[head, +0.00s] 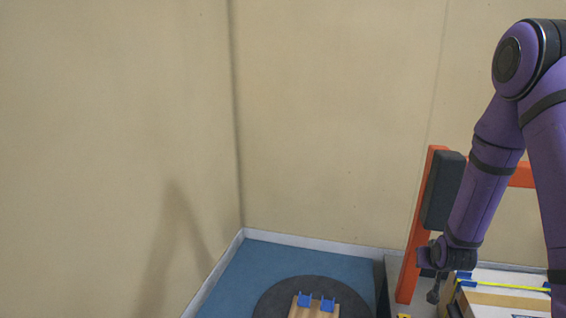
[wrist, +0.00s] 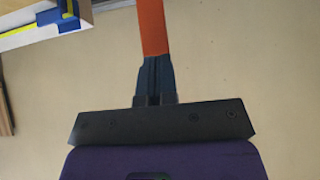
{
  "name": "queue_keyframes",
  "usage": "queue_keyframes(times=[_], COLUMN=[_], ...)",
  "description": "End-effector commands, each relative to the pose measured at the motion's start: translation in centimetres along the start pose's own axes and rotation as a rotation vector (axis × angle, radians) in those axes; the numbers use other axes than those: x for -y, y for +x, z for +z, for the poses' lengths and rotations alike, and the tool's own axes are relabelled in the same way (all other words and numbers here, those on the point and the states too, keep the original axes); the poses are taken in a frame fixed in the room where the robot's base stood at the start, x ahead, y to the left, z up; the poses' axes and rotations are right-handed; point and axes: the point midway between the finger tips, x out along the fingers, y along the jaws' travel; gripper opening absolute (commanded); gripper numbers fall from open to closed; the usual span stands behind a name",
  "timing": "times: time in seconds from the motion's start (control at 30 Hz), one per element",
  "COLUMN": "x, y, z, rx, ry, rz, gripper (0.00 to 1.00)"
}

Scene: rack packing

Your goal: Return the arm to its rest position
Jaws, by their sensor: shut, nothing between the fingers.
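My purple arm comes down from the upper right in the head view, bent at the elbow. My gripper (head: 433,294) hangs at its lower end, small and dark, in front of an orange post (head: 417,215) and left of a light box-like item with blue corners. In the wrist view my gripper (wrist: 155,62) has its dark fingers together, with nothing seen between them. The orange upright shows just beyond the fingertips; I cannot tell the gap.
A light item with blue corner pieces and a yellow strip (head: 505,286) is at the lower right. A wooden block with blue brackets (head: 315,309) sits on a dark round mat (head: 268,300) over blue floor (head: 260,262). Beige walls (head: 330,120) close the corner.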

Motion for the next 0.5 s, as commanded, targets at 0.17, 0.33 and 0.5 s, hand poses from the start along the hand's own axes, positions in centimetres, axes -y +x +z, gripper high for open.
queue_keyframes(times=[0.17,0.33,0.5], x=[1.4,2.6,3.7], y=[-4.9,-9.8,-14.9], z=[-3.5,-5.7,-7.2], rx=[0.023,0.053,0.082], ry=[-0.017,-0.034,-0.054], rz=[-0.019,-0.037,-0.054], gripper=[0.0,0.0,0.0])
